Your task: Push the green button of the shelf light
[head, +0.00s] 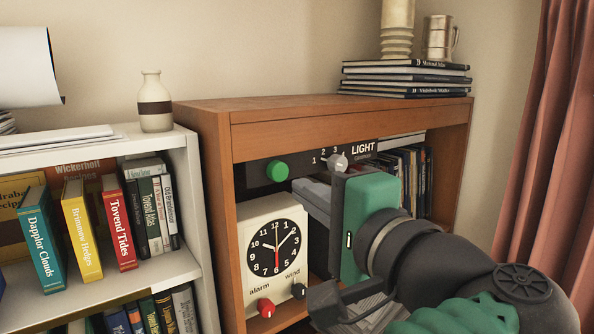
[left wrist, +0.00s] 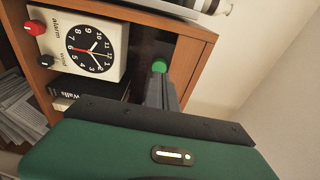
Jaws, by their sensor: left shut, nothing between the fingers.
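The round green button (head: 277,170) sits on a dark panel (head: 255,176) under the top of the wooden shelf, left of a small knob (head: 336,161) with numbers and the word LIGHT. My left gripper (head: 301,190) is shut and empty. Its fingertips are close to the button, just right of and below it in the head view. In the left wrist view the button (left wrist: 159,66) shows just beyond the shut fingers (left wrist: 159,82). I cannot tell whether they touch. My right gripper is not in view.
A cream clock (head: 275,245) with red and black knobs stands just below the button. Books (head: 408,175) stand behind my gripper. A white bookcase (head: 165,265) is at left. Books, a vase and a mug (head: 439,38) stand on the wooden top (head: 260,104).

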